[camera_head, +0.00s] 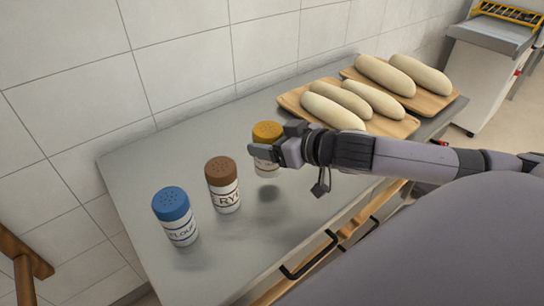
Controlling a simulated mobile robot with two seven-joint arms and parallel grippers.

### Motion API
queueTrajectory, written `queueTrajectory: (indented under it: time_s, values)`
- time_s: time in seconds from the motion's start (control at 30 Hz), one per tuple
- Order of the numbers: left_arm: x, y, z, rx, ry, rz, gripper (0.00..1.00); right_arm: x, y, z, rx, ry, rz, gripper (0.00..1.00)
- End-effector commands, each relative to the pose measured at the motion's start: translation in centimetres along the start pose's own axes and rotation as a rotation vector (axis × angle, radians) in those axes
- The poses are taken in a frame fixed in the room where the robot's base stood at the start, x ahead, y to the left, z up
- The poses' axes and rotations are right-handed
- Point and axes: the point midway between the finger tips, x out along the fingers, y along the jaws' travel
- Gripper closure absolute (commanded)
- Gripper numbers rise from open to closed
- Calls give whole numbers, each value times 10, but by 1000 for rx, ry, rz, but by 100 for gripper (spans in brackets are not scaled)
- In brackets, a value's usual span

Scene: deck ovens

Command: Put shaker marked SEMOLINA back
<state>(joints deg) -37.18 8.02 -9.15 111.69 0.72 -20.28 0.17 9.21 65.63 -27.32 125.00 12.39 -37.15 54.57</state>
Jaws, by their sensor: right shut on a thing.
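A shaker with a yellow lid (267,131) and a white body is held in my right gripper (266,147), above the grey worktop, with a dark shadow below it. The gripper covers most of its body, so I cannot read its label. To its left stands a shaker with a brown lid (224,188), its label partly readable as "RY". Further left stands a shaker with a blue lid (178,219), whose label seems to read "FLOUR". Both stand upright on the worktop. My left gripper is not in view.
The grey worktop (180,160) runs along a tiled wall and has bare room behind the shakers. Two wooden boards (398,132) with several pale loaves lie at its far end. Black handles (310,258) stick out at the front edge. A machine (490,60) stands beyond.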

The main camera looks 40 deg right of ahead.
Motion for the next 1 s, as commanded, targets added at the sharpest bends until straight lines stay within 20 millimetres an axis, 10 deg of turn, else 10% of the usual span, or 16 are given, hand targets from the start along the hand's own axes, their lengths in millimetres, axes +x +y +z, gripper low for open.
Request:
queueTrajectory:
  time_s: [0.63,0.67,0.73,1.0]
  values:
    - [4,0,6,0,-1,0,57,16,0,39,0,-1,0,65]
    - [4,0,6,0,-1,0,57,17,0,40,1,-3,0,24]
    - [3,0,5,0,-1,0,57,16,0,40,1,-3,0,1]
    - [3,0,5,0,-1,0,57,16,0,39,0,-3,0,1]
